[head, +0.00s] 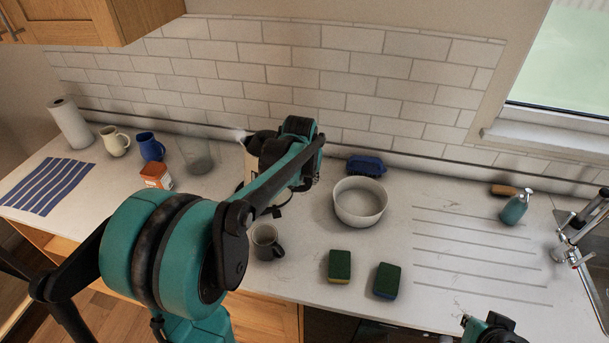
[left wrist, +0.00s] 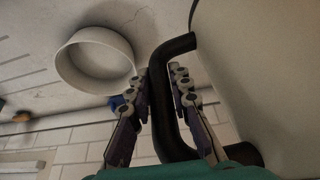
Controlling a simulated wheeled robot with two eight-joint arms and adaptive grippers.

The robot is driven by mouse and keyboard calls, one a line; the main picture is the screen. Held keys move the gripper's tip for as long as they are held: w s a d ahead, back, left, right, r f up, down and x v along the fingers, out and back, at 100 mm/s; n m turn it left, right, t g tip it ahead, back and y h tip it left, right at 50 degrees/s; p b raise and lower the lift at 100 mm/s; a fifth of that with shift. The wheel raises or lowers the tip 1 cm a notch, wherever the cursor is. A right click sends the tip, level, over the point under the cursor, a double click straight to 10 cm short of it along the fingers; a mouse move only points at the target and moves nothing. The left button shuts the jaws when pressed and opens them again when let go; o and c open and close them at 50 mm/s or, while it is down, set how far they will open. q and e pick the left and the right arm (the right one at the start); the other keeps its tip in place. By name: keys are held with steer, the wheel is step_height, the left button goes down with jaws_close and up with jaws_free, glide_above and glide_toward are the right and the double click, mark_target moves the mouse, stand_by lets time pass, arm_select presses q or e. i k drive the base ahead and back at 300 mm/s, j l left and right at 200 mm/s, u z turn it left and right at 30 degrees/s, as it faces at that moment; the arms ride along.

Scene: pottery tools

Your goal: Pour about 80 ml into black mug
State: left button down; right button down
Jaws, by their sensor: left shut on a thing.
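A cream kettle (head: 250,164) with a black lid stands near the back wall, mostly hidden behind my left arm in the head view. In the left wrist view its pale body (left wrist: 250,60) fills the right side. My left gripper (left wrist: 162,84) has its fingers on both sides of the black kettle handle (left wrist: 163,115) and is shut on it. I cannot tell whether the kettle touches the counter. The black mug (head: 266,240) stands upright in front of the kettle, its inside too dark to read. My right gripper (head: 487,325) is partly in view at the bottom right, its fingers unclear.
A white bowl (head: 360,205) stands right of the kettle, with a blue object (head: 367,165) behind it. Two sponges (head: 340,265) (head: 387,280) lie near the front edge. A glass container (head: 197,155), blue jug (head: 150,147) and orange box (head: 155,176) stand left.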

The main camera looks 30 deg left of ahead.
mark_target(265, 237)
steer(key=k, duration=1)
